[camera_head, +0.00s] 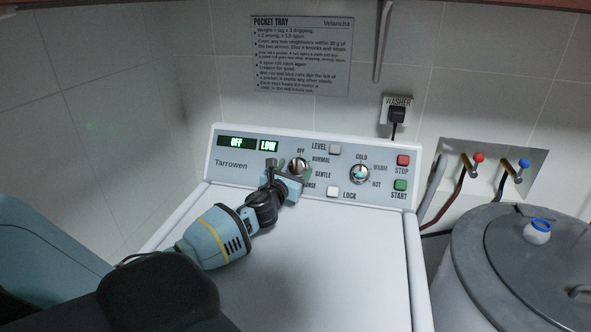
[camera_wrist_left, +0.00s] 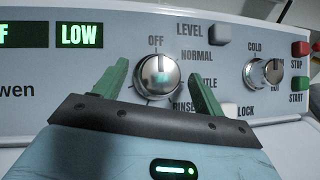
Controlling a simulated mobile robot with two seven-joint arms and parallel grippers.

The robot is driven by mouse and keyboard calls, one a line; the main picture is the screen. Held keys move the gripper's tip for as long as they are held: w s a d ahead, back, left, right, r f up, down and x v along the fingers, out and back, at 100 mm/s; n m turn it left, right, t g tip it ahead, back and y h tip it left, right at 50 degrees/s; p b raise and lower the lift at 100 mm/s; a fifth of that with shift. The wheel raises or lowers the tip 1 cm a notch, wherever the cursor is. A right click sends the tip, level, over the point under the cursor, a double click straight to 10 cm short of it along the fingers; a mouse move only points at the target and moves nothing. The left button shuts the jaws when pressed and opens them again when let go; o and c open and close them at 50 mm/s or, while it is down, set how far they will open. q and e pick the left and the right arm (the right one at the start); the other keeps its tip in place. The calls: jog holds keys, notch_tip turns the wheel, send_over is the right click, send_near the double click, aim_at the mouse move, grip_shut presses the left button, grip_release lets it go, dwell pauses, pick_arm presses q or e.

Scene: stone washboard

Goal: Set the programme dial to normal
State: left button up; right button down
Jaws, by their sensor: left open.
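The programme dial (camera_head: 298,166) is a round silver knob on the washer's control panel, with OFF, NORMAL, GENTLE and RINSE printed around it. In the left wrist view the dial (camera_wrist_left: 157,76) stands between the two green fingers of my left gripper (camera_wrist_left: 156,86). The fingers are open and show a gap on each side of it. The dial's pointer appears to face up toward OFF. The display (camera_head: 251,144) reads OFF and LOW. In the head view my left gripper (camera_head: 285,171) reaches the panel and partly covers the dial's lower labels. My right gripper is not in view.
A temperature dial (camera_head: 360,174) is to the right, with the red STOP (camera_head: 403,160) and green START (camera_head: 400,185) buttons beyond it. The LEVEL button (camera_head: 335,149) and LOCK button (camera_head: 334,191) are close by. A grey lidded drum (camera_head: 470,245) stands right of the washer.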

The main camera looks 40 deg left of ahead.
pick_arm(q)
jog(key=shift+w+a, duration=0.15)
jog(key=shift+w, duration=0.35)
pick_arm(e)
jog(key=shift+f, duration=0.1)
